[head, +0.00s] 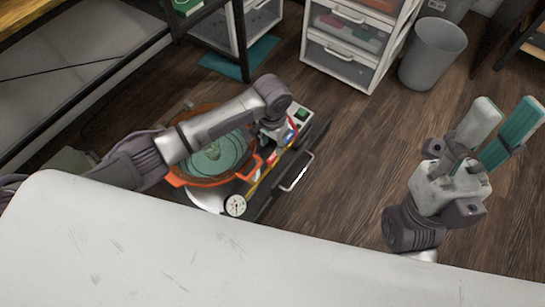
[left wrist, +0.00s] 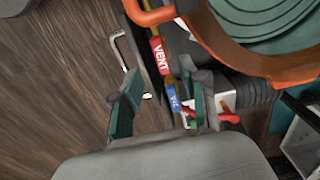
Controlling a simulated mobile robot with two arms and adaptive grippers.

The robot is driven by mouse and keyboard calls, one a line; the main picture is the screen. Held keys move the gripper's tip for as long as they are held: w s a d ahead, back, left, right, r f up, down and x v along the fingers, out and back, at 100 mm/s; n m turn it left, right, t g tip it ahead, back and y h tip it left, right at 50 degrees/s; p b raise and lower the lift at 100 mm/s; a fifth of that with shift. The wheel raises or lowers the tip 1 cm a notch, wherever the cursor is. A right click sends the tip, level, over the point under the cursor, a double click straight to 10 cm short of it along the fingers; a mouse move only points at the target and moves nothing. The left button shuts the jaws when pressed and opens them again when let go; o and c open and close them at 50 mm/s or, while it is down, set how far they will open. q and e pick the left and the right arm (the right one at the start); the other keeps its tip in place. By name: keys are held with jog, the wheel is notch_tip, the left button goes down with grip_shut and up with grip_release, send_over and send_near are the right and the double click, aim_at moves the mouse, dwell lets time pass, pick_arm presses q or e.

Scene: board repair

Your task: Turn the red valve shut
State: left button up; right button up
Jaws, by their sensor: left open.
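The red valve handle (left wrist: 229,117) shows in the left wrist view as a short red bar on both sides of one finger of my left gripper (left wrist: 163,100). That finger hides its middle; whether they touch I cannot tell. The jaws are spread, with a blue tag (left wrist: 172,98) and a red VENT tag (left wrist: 158,55) between and beyond them. In the head view my left gripper (head: 276,137) is over the fittings beside the orange-rimmed vessel (head: 182,182), and the red handle (head: 293,123) shows small beside it. My right gripper (head: 497,122) is raised at the right, open and empty.
A round white gauge (head: 235,205) stands at the vessel's near side. A metal bar handle (head: 298,172) edges the dark base. A drawer unit (head: 345,60) and a grey bin (head: 432,54) stand behind. The wooden floor between the vessel and my right arm is clear.

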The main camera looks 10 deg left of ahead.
aim_at(272, 157)
pick_arm(q)
notch_tip(272, 157, down, 7)
jog(key=b, duration=0.3)
jog(key=shift+f, duration=0.1)
grip_shut()
